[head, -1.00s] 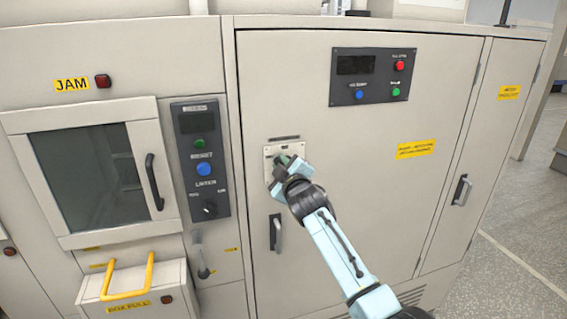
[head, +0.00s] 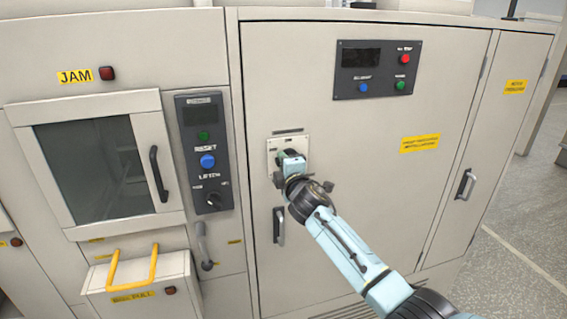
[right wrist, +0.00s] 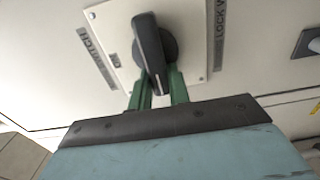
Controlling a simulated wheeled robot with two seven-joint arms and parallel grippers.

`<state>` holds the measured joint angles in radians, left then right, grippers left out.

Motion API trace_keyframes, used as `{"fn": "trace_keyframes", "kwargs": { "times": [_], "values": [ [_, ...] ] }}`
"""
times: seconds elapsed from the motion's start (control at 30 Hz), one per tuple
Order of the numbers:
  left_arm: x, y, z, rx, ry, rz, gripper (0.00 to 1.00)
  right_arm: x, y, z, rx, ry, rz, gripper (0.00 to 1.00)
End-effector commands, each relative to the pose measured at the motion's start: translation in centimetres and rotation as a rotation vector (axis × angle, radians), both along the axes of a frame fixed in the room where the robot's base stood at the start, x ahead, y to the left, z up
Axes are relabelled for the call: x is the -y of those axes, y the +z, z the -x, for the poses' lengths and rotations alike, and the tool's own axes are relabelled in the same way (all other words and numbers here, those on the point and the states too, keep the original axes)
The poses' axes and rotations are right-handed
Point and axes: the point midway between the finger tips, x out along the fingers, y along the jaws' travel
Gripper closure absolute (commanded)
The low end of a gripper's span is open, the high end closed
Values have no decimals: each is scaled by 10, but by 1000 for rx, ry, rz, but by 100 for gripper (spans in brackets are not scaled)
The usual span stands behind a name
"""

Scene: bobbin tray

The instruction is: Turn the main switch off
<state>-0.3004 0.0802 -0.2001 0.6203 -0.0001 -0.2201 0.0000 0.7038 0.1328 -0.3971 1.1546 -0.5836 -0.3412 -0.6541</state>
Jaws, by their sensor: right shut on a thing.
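The main switch is a black rotary handle (right wrist: 151,50) on a pale square plate (right wrist: 197,25) fixed to the big cabinet door. In the head view the plate (head: 273,146) shows, while the handle is mostly hidden behind my right gripper (head: 287,160). In the right wrist view the green fingers of my right gripper (right wrist: 158,88) stand on either side of the handle's near end and are shut on it. The handle points slightly aslant, its near end between the fingers. My left gripper is not in view.
A door handle (head: 278,226) sits just below the switch. A button panel (head: 375,70) is at the upper right, and a control panel (head: 204,150) with a knob is to the left. A yellow-handled box (head: 140,285) juts out at the lower left.

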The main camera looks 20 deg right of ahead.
Motion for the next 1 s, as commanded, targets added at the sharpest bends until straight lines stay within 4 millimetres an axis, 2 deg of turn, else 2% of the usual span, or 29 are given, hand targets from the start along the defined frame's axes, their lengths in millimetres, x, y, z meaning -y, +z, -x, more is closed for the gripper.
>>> {"fn": "trace_keyframes", "kwargs": {
  "times": [0.5, 0.53, 0.67, 0.7, 1.0],
  "values": [
    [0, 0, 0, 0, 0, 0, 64, 0, -1, 0, 1, 0, 22, 100],
    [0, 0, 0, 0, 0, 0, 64, 0, -1, 0, 1, 0, 22, 79],
    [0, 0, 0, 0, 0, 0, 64, 0, -1, 0, 1, 0, 21, 62],
    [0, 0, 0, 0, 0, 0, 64, 0, -1, 0, 1, 0, 20, 60],
    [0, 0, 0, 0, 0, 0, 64, 0, -1, 1, 1, 0, 19, 60]
  ]
}}
